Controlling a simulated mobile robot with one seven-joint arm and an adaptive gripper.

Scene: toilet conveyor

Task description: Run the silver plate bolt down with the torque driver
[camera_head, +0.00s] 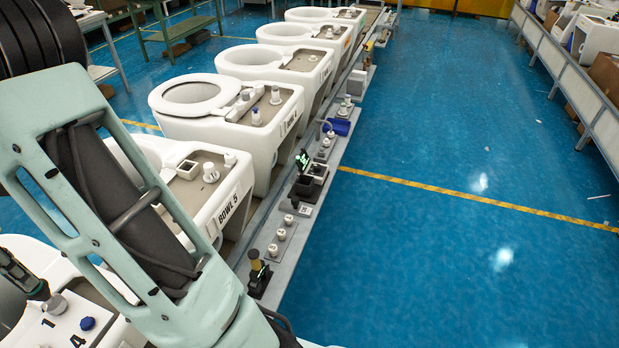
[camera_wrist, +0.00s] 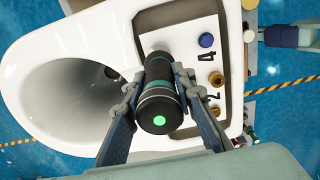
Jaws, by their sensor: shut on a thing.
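My gripper (camera_wrist: 158,88) is shut on the torque driver (camera_wrist: 160,108), a black and teal cylinder with a lit green end, in the wrist view. The driver's far end points down at the white numbered plate (camera_wrist: 182,48). In the head view the plate (camera_head: 75,335) is at the lower left, and the silver bolt (camera_head: 57,304) stands on it by the number 1. A dark tool end shows just left of that bolt; contact cannot be told. In the wrist view the driver hides the silver bolt. A blue bolt (camera_wrist: 206,40) and a brass bolt (camera_wrist: 216,79) are visible there.
The plate is on a white toilet bowl (camera_wrist: 45,70). More bowls, such as BOWL 5 (camera_head: 228,192), line the conveyor.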

